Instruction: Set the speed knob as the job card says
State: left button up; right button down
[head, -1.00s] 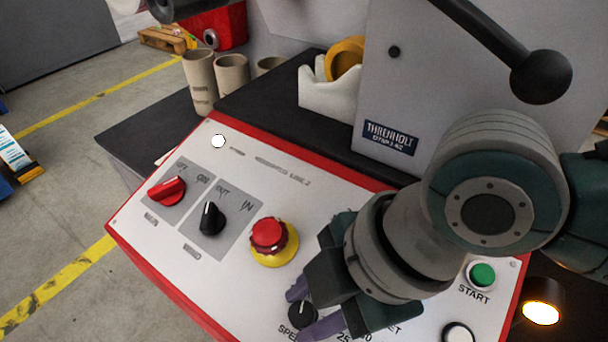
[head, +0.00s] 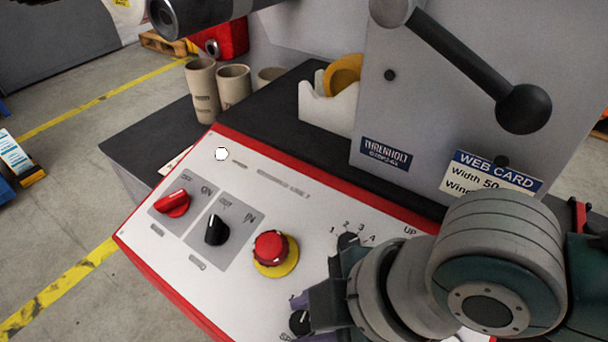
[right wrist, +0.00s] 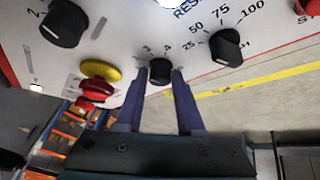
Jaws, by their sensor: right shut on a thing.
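The speed knob (head: 299,322) is a small black dial with a white mark, near the panel's front edge, with its label cut off by the frame. It also shows in the right wrist view (right wrist: 160,72), with figures 3 and 4 near it. My right gripper (right wrist: 160,80) is shut on it, one purple finger on each side. Its setting is not clear. The web card (head: 490,180) on the grey housing reads "Width 50" and "Win…". My right arm hides its lower part, and no speed figure shows. My left gripper is not in view.
A red emergency button (head: 270,247), red selector (head: 173,203) and black selector (head: 216,230) stand on the panel (head: 222,280). Another knob (right wrist: 228,48), marked 25 to 100, is close right of my fingers. A black ball lever (head: 523,108) juts out above.

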jog(key=m+t+p, duration=0.1)
jog(key=m+p, duration=0.1)
jog(key=m, duration=0.1)
jog(key=shift+s+r+t, duration=0.15)
jog(key=shift+s+t, duration=0.1)
jog(key=shift+t, duration=0.15)
jog(key=shift+a+m+t+p, duration=0.1)
jog(key=shift+m+t+p, duration=0.7)
jog(key=shift+m, duration=0.3)
jog(key=shift+f+h, duration=0.2)
jog(key=shift+h, duration=0.1)
jog(key=c, duration=0.5)
grip_release()
jog(key=shift+r, duration=0.1)
jog(key=shift+s+d+r+p, duration=0.15)
jog(key=shift+d+r+p, duration=0.05)
jog(key=shift+r+p, duration=0.1)
jog(key=p+v, duration=0.2)
jog(key=v, duration=0.7)
jog(key=shift+p, duration=0.35)
